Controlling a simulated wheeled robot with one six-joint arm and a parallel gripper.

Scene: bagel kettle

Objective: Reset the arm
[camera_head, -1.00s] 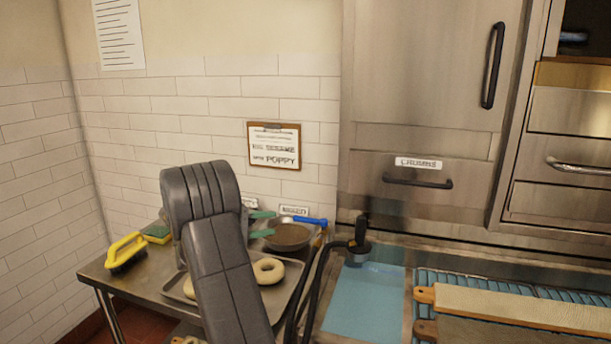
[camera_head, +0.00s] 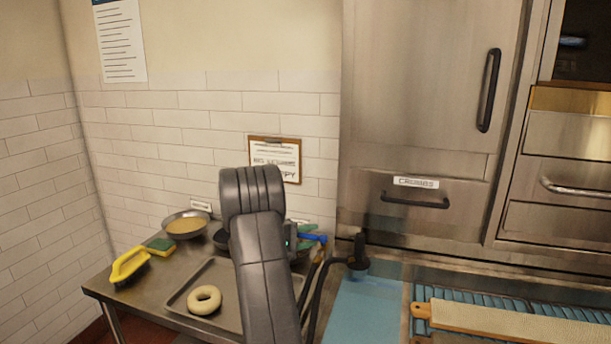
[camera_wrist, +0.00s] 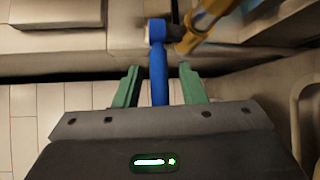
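My gripper (camera_head: 305,232) is in the head view at the back right of the steel side table, mostly behind my dark arm. In the wrist view its two green fingers (camera_wrist: 160,82) are spread, with a blue-handled tool (camera_wrist: 158,65) seen between them. A gap shows on each side of the handle, and the fingers do not appear to touch it. The tool has a pale end at the top. Its blue part also shows beside the fingers in the head view (camera_head: 316,238). The tool's lower end is hidden by my gripper.
The steel table (camera_head: 135,288) holds a tray (camera_head: 228,272) with a bagel (camera_head: 205,300), a yellow-handled brush (camera_head: 128,264), a sponge (camera_head: 160,246) and a bowl (camera_head: 185,224). A hose fixture (camera_head: 358,258) stands right of my arm. A wooden board (camera_head: 510,322) lies further right.

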